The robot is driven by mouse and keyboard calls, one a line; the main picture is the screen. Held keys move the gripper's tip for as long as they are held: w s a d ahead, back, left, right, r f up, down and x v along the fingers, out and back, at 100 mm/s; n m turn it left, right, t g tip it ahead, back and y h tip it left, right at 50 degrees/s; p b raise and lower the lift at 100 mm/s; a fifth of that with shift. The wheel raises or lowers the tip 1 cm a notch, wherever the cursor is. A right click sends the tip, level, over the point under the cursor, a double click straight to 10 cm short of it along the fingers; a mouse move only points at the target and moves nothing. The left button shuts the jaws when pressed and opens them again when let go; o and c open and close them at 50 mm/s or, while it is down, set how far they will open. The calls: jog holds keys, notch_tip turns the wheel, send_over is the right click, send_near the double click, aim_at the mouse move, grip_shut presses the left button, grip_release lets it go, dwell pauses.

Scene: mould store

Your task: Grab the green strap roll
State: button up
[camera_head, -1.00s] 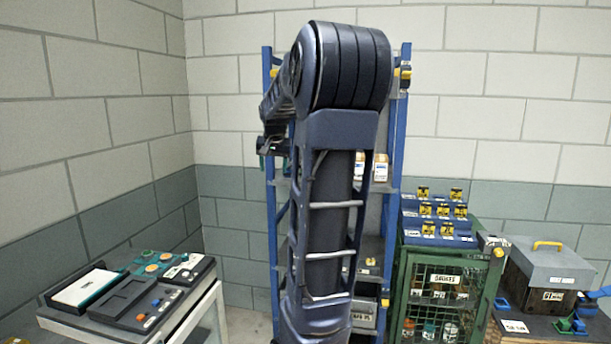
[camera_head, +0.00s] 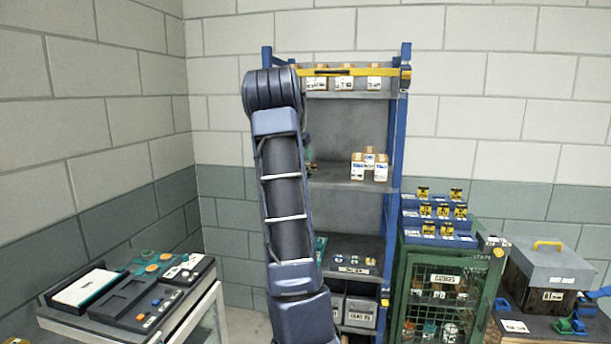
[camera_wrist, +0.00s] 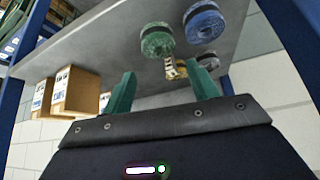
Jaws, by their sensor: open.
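The green strap roll (camera_wrist: 156,40) shows in the wrist view against the grey shelf (camera_wrist: 115,42), beyond my fingertips. A small yellow and white item (camera_wrist: 174,69) shows beside the green roll. My gripper (camera_wrist: 164,80) is open, with its two teal fingers apart and nothing seen between their tips. The green roll appears beyond the gap, apart from the fingers. In the head view my arm hides the gripper and the rolls.
Cardboard boxes (camera_wrist: 76,90) stand left of my gripper in the wrist view. The blue rack (camera_head: 398,150) holds white-labelled boxes (camera_head: 369,166) on its middle shelf. A green mesh cabinet (camera_head: 446,262) stands right of it; a bench with devices (camera_head: 130,292) is at left.

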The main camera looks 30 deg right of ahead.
jog(key=x, duration=1)
jog(key=shift+s+f, duration=0.1)
jog(key=shift+f, duration=0.1)
jog(key=c, duration=0.7)
